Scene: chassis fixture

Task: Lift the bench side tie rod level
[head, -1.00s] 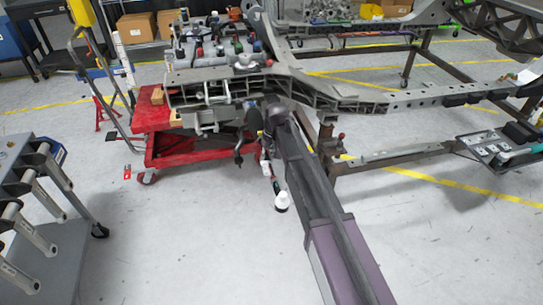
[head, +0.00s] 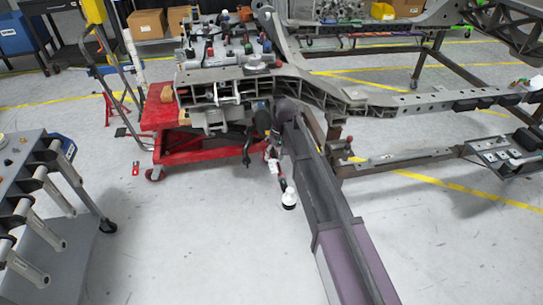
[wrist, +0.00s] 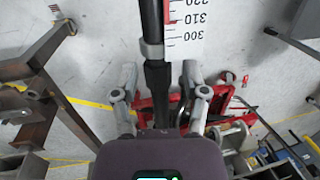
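In the wrist view a black rod with a grey collar, seemingly the tie rod (wrist: 155,78), runs from the top edge down between the two fingers of my gripper (wrist: 158,85). The fingers stand apart, with visible gaps on both sides of the rod. In the head view a thin dark link with red and white parts, perhaps the same rod (head: 273,163), hangs under the chassis and slopes down to a white rounded end (head: 289,200). My arm hides part of this area, and the gripper's fingers cannot be made out there.
The chassis frame (head: 330,90) spans overhead of the arm's end. A red lift cart (head: 200,152) stands under its left part. A grey rack trolley (head: 60,250) is at left. A numbered scale (wrist: 190,20) lies right of the rod. The floor between is clear.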

